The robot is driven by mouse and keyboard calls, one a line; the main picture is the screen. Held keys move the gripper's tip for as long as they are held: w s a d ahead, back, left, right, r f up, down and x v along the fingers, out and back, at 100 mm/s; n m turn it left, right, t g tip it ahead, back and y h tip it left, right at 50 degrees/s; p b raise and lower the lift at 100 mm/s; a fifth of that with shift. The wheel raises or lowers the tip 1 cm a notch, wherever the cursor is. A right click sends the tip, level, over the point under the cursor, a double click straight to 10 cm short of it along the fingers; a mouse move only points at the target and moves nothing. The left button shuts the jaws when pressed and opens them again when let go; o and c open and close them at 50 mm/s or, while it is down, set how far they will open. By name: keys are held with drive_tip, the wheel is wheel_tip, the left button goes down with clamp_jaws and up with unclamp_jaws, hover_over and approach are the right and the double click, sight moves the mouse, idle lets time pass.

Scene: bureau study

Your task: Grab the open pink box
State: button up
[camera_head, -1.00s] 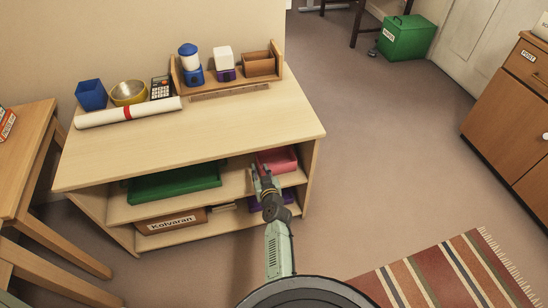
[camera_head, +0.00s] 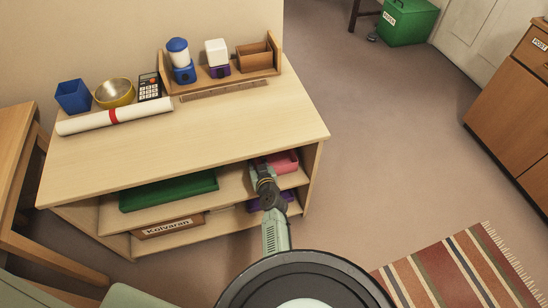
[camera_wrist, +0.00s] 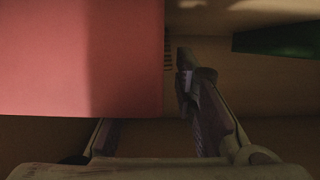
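The pink box (camera_head: 285,161) is on the upper shelf of the light wood unit, at its right end, partly under the top board. My gripper (camera_head: 257,168) reaches into that shelf at the left side of the box. In the wrist view, the pink box (camera_wrist: 80,60) fills the upper left. The fingers of my gripper (camera_wrist: 148,105) are spread apart. One finger stands just right of the box's edge; the other finger's tip is hidden by the box. I cannot tell whether either finger touches it.
The shelf's top board (camera_head: 200,125) overhangs my gripper. A green tray (camera_head: 168,190) lies left on the same shelf. A purple box (camera_head: 270,202) and a box labelled Kolvaran (camera_head: 168,227) are below. Open floor (camera_head: 390,150) lies to the right.

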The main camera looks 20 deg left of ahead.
drive_tip(key=shift+c, duration=0.3)
clamp_jaws()
drive_tip(key=shift+r, duration=0.1)
